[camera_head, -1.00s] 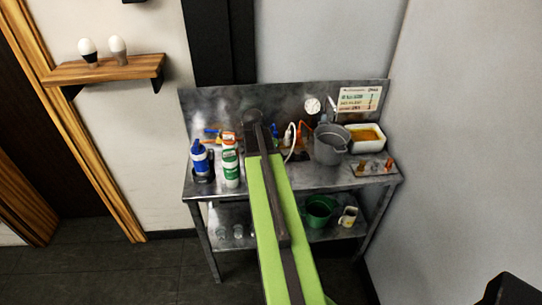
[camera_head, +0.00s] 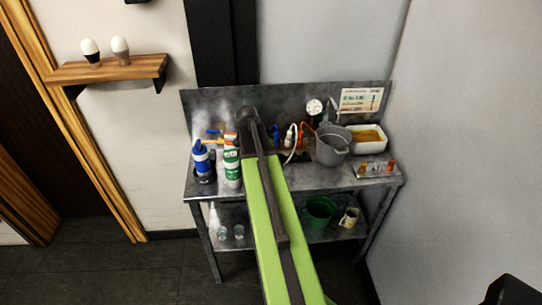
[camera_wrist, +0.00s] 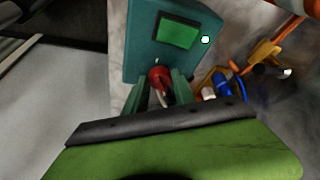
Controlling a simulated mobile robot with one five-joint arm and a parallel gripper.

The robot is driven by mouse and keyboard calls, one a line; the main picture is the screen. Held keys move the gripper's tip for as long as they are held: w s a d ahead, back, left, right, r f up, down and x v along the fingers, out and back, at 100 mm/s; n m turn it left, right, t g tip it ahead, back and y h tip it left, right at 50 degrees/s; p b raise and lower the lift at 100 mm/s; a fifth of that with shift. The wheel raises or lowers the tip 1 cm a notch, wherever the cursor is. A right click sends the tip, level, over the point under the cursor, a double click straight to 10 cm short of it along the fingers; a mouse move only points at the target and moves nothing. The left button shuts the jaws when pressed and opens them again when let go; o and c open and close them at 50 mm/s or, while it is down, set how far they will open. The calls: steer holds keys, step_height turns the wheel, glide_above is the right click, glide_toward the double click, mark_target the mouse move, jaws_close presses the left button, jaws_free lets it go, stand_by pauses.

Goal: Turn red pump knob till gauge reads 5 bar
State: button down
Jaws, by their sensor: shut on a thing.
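The red pump knob (camera_wrist: 160,77) is in the wrist view, on the front of a teal box (camera_wrist: 143,42) with a green panel and a small lit spot. My gripper (camera_wrist: 162,88) has its two green fingers on either side of the knob and is shut on it. A round white gauge (camera_head: 314,106) is on the back panel of the metal bench in the head view; its reading is too small to make out. In the head view my arm hides the knob and my fingers.
The metal bench (camera_head: 279,177) holds a blue bottle (camera_head: 201,158), a white-and-green can (camera_head: 232,168), a grey pot (camera_head: 332,147) and a white tray with orange contents (camera_head: 369,138). Orange and blue tools (camera_wrist: 235,85) lie right of the teal box. A wooden shelf (camera_head: 106,70) is at the left.

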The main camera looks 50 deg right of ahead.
steer(key=shift+s+d, duration=0.1)
steer(key=shift+d, duration=0.05)
steer(key=c, duration=1)
jaws_free()
steer(key=shift+c, duration=0.2)
steer(key=p+v, duration=1.6)
steer(key=v, duration=0.1)
steer(key=shift+r, duration=0.15)
